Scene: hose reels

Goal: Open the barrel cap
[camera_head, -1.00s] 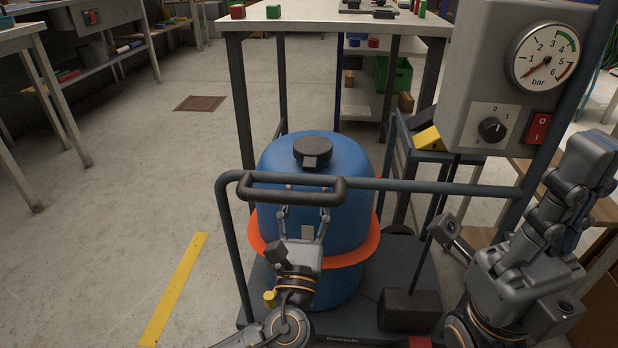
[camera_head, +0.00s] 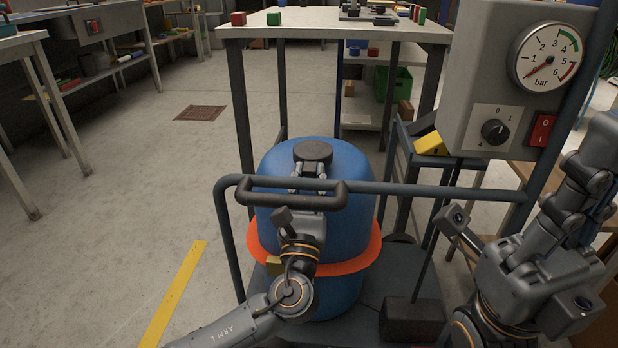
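The blue barrel (camera_head: 350,215) stands upright on a dark cart platform, with an orange ring around its middle. Its round black cap (camera_head: 313,151) sits on top. My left gripper (camera_head: 309,171) reaches up behind the cart's handle bar, with its two fingertips apart at the near edge of the cap. I cannot tell whether they touch it. The cap's front block is mostly hidden by the fingers. My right arm's hand (camera_head: 515,275) is at the lower right, away from the barrel; its fingertips cannot be made out.
A grey box with a pressure gauge (camera_head: 547,57) and red switch (camera_head: 542,130) stands at the right. A table (camera_head: 330,28) is behind.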

